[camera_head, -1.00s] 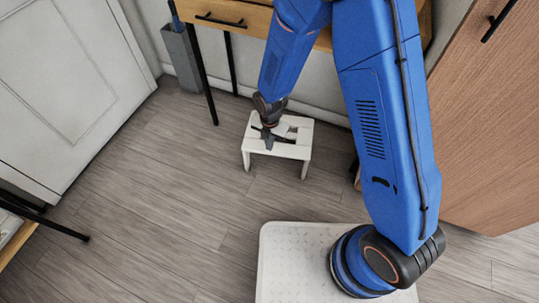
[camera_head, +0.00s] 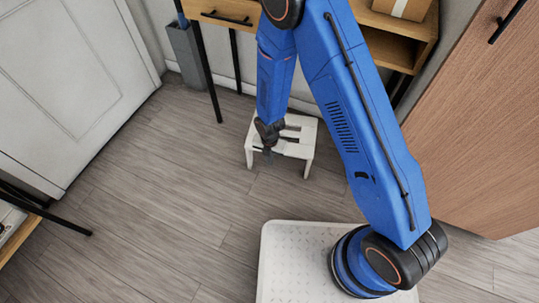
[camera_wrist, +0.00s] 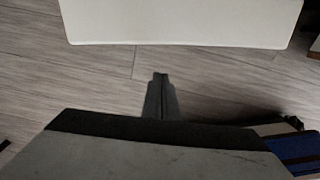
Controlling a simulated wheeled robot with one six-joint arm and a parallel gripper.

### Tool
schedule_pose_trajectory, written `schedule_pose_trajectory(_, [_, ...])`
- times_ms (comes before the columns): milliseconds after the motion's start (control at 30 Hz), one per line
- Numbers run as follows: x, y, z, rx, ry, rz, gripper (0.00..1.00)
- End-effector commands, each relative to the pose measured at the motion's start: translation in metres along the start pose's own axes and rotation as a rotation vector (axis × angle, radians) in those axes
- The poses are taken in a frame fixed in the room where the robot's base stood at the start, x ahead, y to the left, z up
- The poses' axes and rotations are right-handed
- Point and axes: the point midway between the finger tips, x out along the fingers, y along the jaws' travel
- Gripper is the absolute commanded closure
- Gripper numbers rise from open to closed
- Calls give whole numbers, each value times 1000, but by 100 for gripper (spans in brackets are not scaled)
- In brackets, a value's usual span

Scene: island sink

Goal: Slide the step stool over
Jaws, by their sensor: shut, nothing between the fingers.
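The white step stool (camera_head: 292,150) stands upright on the wood floor, in front of the wooden desk, in the head view. Its top has slots, and my arm hides part of its left side. In the wrist view the stool's pale edge (camera_wrist: 180,25) fills the top of the picture. My gripper (camera_head: 267,158) points down at the stool's front left side in the head view. In the wrist view my gripper (camera_wrist: 160,78) has its fingers together and empty, with a strip of floor showing between the fingertips and the stool edge.
A desk with a drawer (camera_head: 225,14) stands behind the stool, its thin black leg (camera_head: 208,80) to the left. A grey bin (camera_head: 187,55) is beside that leg. A wooden cabinet (camera_head: 475,130) stands at the right. The floor (camera_head: 150,200) left and front of the stool is clear.

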Motion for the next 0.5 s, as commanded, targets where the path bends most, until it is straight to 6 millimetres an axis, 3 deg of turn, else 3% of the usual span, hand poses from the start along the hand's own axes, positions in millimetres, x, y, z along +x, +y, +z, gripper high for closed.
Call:
schedule_pose_trajectory(67, [11,0,0,0,1,-1,100])
schedule_pose_trajectory(300, [9,0,32,3,-1,2,100])
schedule_pose_trajectory(500, [8,0,40,0,0,0,100])
